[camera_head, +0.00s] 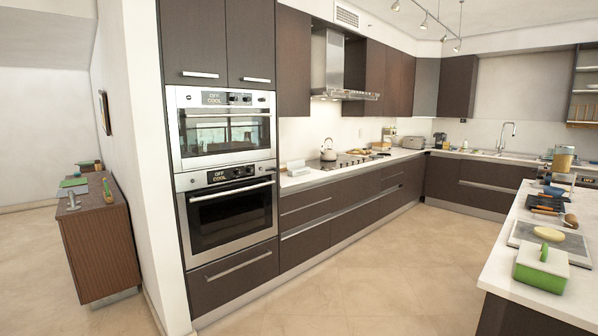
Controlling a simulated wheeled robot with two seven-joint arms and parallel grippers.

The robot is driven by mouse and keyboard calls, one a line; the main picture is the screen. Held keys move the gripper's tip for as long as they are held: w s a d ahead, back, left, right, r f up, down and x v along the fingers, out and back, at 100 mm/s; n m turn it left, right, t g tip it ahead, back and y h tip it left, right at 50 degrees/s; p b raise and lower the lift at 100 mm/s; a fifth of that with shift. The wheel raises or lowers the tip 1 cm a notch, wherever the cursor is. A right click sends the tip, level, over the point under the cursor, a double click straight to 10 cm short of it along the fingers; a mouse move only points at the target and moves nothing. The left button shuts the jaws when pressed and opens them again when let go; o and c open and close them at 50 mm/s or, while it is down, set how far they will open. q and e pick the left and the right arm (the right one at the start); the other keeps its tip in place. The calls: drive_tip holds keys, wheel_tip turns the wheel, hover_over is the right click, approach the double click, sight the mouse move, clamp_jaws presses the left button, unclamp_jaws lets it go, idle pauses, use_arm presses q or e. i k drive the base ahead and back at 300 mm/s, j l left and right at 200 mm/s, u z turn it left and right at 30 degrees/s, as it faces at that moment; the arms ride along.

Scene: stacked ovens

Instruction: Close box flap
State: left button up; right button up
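A small green and white box (541,267) sits near the front end of the island counter at the right. I cannot tell from here whether it has a flap or how a flap stands. No other clear box with a flap shows. Neither of my grippers is in view.
The white island counter (505,262) also holds a grey board (548,240) and several utensils. Stacked ovens (226,163) stand in dark cabinets, doors shut. A brown cabinet (108,240) with small items on top stands at the left. The tiled floor (385,268) between ovens and island is clear.

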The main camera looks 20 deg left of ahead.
sight(300, 163)
drive_tip(key=i, duration=1.4)
drive_tip(key=l+z, duration=0.05)
